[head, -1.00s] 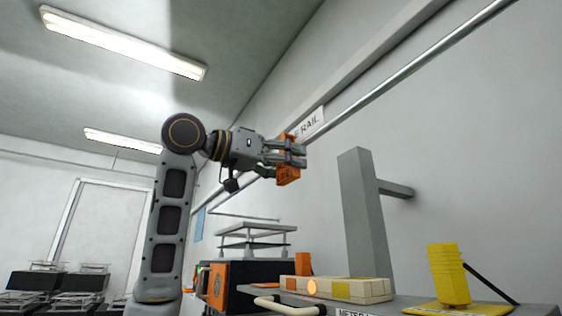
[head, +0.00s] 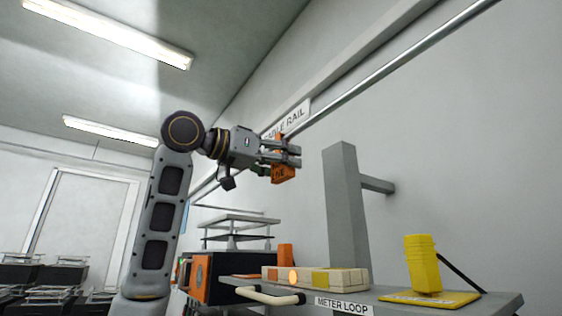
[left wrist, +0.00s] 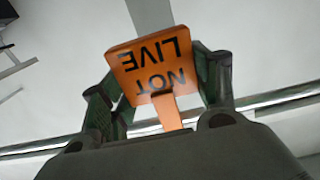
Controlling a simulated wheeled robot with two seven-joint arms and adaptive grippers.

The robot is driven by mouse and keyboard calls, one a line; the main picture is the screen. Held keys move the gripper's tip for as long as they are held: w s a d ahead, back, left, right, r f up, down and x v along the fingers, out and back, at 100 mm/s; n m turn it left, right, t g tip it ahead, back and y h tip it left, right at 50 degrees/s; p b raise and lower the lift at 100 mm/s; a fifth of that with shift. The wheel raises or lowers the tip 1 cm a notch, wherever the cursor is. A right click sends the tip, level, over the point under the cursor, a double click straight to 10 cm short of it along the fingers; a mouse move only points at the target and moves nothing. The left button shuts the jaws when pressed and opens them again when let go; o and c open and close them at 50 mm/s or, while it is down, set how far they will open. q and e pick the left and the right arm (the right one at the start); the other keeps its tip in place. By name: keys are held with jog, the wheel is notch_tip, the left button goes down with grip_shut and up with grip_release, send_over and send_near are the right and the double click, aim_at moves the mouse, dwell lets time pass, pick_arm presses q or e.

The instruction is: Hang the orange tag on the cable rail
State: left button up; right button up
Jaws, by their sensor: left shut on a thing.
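The orange tag (head: 284,174) is held in my left gripper (head: 283,155), which is shut on it in the head view. In the left wrist view the tag (left wrist: 150,65) reads "NOT LIVE" upside down, and its narrow orange stem runs down between the green-sided fingers (left wrist: 160,90). The cable rail (head: 400,67) is a long metal bar along the right wall, under a "CABLE RAIL" sign (head: 287,122). My gripper overlaps the rail in the head view; contact cannot be told. The rail also crosses behind the fingers in the left wrist view (left wrist: 280,97). My right gripper is not in view.
Below is a bench (head: 400,305) with a pale block strip (head: 335,278), a yellow block (head: 422,264) and a "METER LOOP" label. A grey post (head: 345,205) with a side peg stands right of the gripper. Black-and-orange equipment (head: 210,278) sits below the arm.

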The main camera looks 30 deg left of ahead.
pick_arm(q)
jog(key=o, duration=1.1)
jog(key=shift+c, duration=0.2)
jog(key=shift+s, duration=0.1)
jog(key=v, duration=1.1)
jog(key=shift+s+a, duration=0.2)
jog(key=shift+s, duration=0.15)
